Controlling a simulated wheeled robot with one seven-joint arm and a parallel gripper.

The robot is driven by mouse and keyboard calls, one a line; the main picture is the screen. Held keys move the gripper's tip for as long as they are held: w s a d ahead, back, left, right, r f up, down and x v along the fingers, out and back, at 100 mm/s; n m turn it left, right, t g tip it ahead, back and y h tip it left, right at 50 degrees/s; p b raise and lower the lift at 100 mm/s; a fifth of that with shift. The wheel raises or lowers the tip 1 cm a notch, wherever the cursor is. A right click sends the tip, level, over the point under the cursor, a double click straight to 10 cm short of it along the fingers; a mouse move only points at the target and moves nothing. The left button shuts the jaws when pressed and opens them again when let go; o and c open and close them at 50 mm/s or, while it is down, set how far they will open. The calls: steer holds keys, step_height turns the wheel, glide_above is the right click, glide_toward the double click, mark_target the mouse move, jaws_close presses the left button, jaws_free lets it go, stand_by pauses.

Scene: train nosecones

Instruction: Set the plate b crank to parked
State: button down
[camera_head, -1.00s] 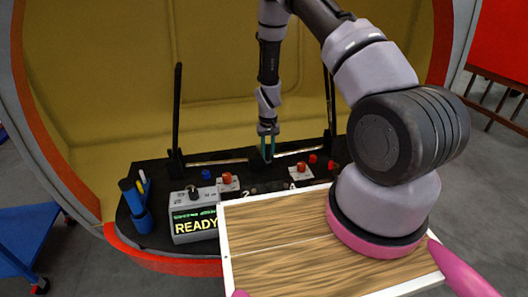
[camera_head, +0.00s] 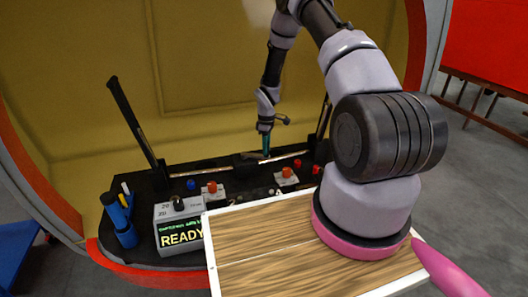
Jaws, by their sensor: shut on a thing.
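My gripper (camera_head: 266,148) has teal fingers and reaches down to the middle back of the black desk (camera_head: 236,187). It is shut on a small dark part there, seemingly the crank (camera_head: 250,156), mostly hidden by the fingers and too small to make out. Thin pale rods run from this spot to the left and right. A long black bar (camera_head: 131,122) at the left leans to the left. Another black bar (camera_head: 323,118) at the right is partly behind my arm. I cannot read a plate b label or a parked mark.
A console (camera_head: 180,225) reading READY stands at front left, beside blue cylinders (camera_head: 119,216). Red knobs (camera_head: 212,187) and a blue knob (camera_head: 191,184) sit along the desk. A yellow curved shell rises behind. A wooden-topped board (camera_head: 260,235) lies in front.

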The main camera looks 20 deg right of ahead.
steer(key=shift+w+d+n, duration=0.2)
steer(key=shift+w+n, duration=0.5)
steer(key=shift+w, duration=0.1)
steer(key=shift+w+d+n, duration=0.2)
steer(key=shift+w+n, duration=0.5)
steer(key=shift+w, duration=0.15)
steer(key=shift+w+d+n, duration=0.2)
steer(key=shift+w+n, duration=0.5)
steer(key=shift+w, duration=0.1)
steer(key=shift+w+r, duration=0.1)
steer(key=c, duration=0.6)
jaws_free()
steer(key=shift+c, duration=0.2)
step_height(320, 180, up, 11)
